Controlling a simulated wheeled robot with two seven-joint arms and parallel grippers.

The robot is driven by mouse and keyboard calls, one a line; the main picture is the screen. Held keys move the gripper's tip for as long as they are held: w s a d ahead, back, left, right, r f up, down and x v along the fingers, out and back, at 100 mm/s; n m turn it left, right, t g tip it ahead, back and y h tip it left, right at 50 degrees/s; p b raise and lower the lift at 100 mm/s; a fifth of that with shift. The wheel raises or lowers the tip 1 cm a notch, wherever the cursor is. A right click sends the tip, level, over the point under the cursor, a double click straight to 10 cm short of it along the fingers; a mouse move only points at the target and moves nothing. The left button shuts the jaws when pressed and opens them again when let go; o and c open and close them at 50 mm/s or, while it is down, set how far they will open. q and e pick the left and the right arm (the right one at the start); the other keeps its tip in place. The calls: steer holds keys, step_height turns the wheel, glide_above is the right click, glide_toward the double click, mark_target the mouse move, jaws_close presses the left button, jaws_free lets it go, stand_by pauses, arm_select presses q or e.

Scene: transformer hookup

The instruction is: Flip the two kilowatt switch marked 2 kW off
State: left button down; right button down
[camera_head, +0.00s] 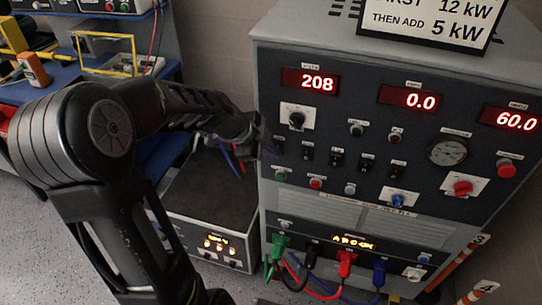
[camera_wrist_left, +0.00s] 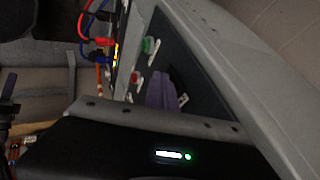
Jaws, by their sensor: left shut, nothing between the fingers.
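The load bank (camera_head: 375,135) has a dark panel with a row of small black toggle switches (camera_head: 337,157) below its red displays. The labels over the switches are too small to read, so I cannot tell which is marked 2 kW or how it is set. My left gripper (camera_head: 262,142) is shut and empty at the panel's left edge, close to the leftmost switch (camera_head: 279,145). I cannot tell if it touches it. In the left wrist view a purple finger (camera_wrist_left: 160,92) shows in front of the panel, near a green button (camera_wrist_left: 149,46). My right gripper is out of view.
The displays read 208, 0.0 and 60.0. Green, black, red and blue plugs (camera_head: 345,262) with cables sit low on the front. A smaller box (camera_head: 212,238) with lit yellow figures stands left of the load bank. A blue shelf (camera_head: 75,70) is behind my arm.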

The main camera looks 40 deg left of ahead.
arm_select(q)
steer(key=shift+w+r, duration=0.1)
steer(key=shift+r, duration=0.1)
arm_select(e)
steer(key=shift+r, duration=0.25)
arm_select(q)
steer(key=shift+r, duration=0.75)
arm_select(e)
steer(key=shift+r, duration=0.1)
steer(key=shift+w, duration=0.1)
